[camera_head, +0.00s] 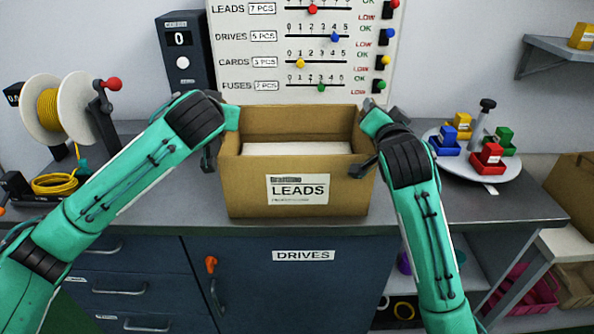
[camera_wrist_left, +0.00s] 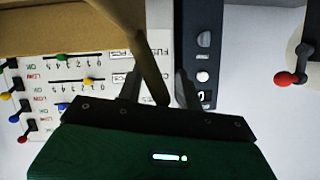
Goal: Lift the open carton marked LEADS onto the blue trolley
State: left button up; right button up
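The open carton marked LEADS (camera_head: 298,190) stands upright on the grey bench, with something white and flat inside. My left gripper (camera_head: 219,138) is at its left wall. In the left wrist view a cardboard wall (camera_wrist_left: 150,65) runs between the two fingers of my left gripper (camera_wrist_left: 158,88), with gaps visible beside it, so the fingers look open around it. My right gripper (camera_head: 366,140) is at the carton's right wall; its fingertips are partly hidden, and I cannot tell whether they hold the wall. I see no blue trolley.
The grey bench (camera_head: 480,205) has a cable reel (camera_head: 48,110) at left and a round tray (camera_head: 488,172) of coloured blocks at right. A dark box (camera_head: 183,50) and a slider board (camera_head: 270,70) stand behind. A blue cabinet (camera_head: 290,285) is below.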

pick_arm(q)
jog(key=shift+c, duration=0.3)
pick_arm(e)
jog(key=shift+c, duration=0.3)
pick_arm(q)
grip_shut()
pick_arm(e)
grip_shut()
pick_arm(q)
jog(key=shift+d+r, duration=0.1)
pick_arm(e)
jog(key=shift+r, duration=0.15)
